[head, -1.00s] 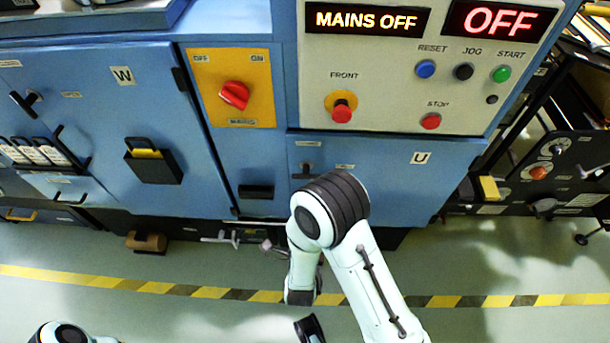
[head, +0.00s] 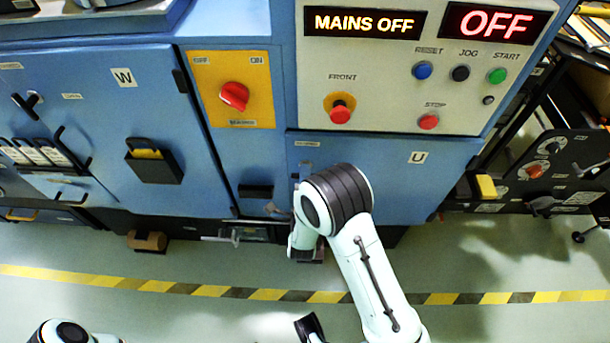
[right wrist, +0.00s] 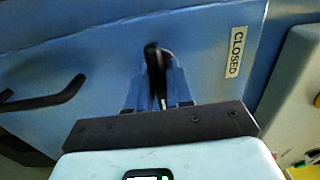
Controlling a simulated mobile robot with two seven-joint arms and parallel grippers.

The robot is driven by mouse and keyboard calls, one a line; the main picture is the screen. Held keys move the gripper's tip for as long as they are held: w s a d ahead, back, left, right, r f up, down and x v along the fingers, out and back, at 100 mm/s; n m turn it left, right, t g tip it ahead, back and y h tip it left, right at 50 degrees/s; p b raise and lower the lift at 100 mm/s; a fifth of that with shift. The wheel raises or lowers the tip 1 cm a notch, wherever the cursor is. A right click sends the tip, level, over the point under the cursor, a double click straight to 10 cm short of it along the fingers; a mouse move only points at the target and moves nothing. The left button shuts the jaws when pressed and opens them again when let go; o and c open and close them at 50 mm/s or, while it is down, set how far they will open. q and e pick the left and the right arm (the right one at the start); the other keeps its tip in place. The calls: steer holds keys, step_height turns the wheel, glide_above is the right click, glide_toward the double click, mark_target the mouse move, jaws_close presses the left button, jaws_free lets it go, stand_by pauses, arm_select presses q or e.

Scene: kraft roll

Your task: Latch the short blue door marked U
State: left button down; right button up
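The short blue door marked U (head: 400,185) stands flat in the machine front, under the cream control panel. Its small latch (head: 306,170) is at the door's upper left, partly hidden by my right arm. In the right wrist view the black latch handle (right wrist: 153,58) lies between the two close-set fingers of my right gripper (right wrist: 158,88). Whether the fingers press on it is unclear. A CLOSED label (right wrist: 235,52) is to the right of the handle there. In the head view my right gripper is mostly hidden by its arm. My left gripper is out of view.
The larger door W (head: 110,120) and the red mains switch (head: 234,96) are to the left. Above is the panel with buttons (head: 423,70). Another dark bar (right wrist: 45,98) sticks out left of the gripper in the wrist view. The floor in front is clear.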

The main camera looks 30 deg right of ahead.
jaws_close()
steer(key=n+b, duration=0.2)
steer(key=n, duration=0.1)
steer(key=shift+f+n, duration=0.1)
steer(key=shift+n, duration=0.3)
steer(key=n, duration=0.4)
steer(key=shift+n+b, duration=0.3)
steer(key=n, duration=0.4)
steer(key=shift+n+p, duration=0.7)
steer(key=shift+n, duration=2)
